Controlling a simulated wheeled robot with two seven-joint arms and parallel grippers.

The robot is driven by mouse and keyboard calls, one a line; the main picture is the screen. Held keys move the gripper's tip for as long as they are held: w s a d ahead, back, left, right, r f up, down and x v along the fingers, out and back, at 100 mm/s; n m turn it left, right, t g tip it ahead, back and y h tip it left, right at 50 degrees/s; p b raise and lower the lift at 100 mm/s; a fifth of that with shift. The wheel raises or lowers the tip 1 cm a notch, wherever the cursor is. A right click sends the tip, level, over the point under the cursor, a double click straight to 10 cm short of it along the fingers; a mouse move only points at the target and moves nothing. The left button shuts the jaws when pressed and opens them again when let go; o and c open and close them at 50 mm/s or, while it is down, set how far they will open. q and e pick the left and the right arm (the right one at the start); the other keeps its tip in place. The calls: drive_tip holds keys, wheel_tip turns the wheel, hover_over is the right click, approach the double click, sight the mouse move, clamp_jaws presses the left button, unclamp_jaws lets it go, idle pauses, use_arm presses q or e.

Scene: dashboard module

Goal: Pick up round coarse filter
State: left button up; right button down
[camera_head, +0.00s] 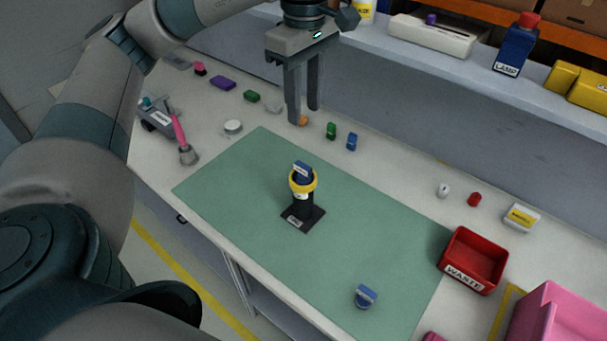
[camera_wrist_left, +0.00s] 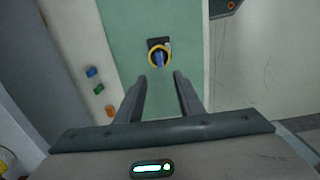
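A low, round white disc (camera_head: 233,127) lies on the bench left of the green mat; I cannot tell for certain whether it is the round coarse filter. A black stand (camera_head: 303,215) on the mat carries a yellow ring (camera_head: 302,187) with a blue block (camera_head: 303,168) at its top. The ring and stand also show in the left wrist view (camera_wrist_left: 150,57), beyond the fingertips. My left gripper (camera_head: 303,114) is open, empty and above the back of the bench, pointing down. Its spread fingers also show in the left wrist view (camera_wrist_left: 160,80). My right gripper is not in view.
Small green (camera_head: 331,130), blue (camera_head: 352,142) and orange (camera_head: 303,120) pieces stand behind the green mat (camera_head: 370,225). A pink-handled brush (camera_head: 180,135) is at left. A red waste bin (camera_head: 472,262) and pink bin (camera_head: 560,315) are at right. A shelf runs behind.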

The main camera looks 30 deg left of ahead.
use_arm(q)
drive_tip(key=p, duration=0.5)
hover_over(304, 167)
wheel_tip(304, 167, down, 11)
drive_tip(key=shift+f, duration=0.7)
